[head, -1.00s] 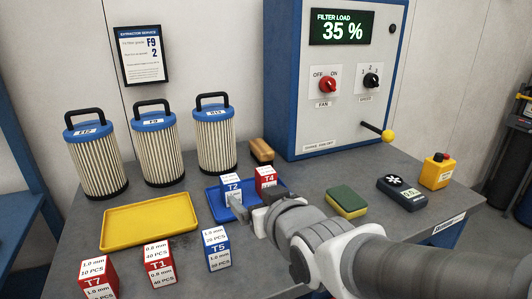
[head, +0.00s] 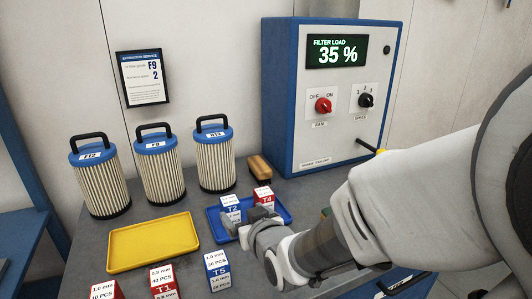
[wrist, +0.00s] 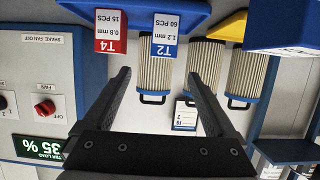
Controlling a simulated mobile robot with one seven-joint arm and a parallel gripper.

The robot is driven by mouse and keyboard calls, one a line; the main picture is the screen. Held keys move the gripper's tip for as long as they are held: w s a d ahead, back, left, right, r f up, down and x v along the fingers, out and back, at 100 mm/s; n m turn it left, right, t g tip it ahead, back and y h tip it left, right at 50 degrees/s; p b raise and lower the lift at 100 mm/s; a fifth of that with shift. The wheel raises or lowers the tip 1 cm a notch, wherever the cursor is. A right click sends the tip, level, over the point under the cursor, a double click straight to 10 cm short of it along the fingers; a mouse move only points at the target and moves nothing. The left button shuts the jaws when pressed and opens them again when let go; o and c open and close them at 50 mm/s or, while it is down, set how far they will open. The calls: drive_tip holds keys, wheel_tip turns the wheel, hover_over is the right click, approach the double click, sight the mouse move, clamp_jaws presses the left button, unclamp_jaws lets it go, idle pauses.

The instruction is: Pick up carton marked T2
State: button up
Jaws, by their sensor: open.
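The T2 carton (head: 230,205) is a small blue and white box standing on the blue tray (head: 283,214), just left of the red and white T4 carton (head: 262,198). My gripper (head: 246,222) is open and empty, close to the T2 carton on its near side. In the wrist view, which is upside down, the T2 carton (wrist: 166,36) shows beyond the fingertips, between the lines of the two spread fingers of my gripper (wrist: 158,76). The T4 carton (wrist: 110,32) lies beside it, beyond the other finger. No contact shows.
Cartons T5 (head: 217,271), T1 (head: 163,282) and T7 (head: 104,291) stand along the front. A yellow tray (head: 152,243) lies left. Several filters (head: 158,171) and a brush (head: 260,167) stand behind. The control cabinet (head: 280,100) rises at the back. My arm covers the right side.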

sight(232, 205)
drive_tip(key=x, duration=0.6)
drive_tip(key=shift+f, duration=0.1)
drive_tip(key=shift+a+b+x, duration=0.2)
drive_tip(key=shift+b+x, duration=0.1)
drive_tip(key=shift+x, duration=2.2)
drive_tip(key=shift+s+f, duration=0.1)
drive_tip(key=shift+s, duration=0.05)
drive_tip(key=shift+c, duration=0.3)
clamp_jaws()
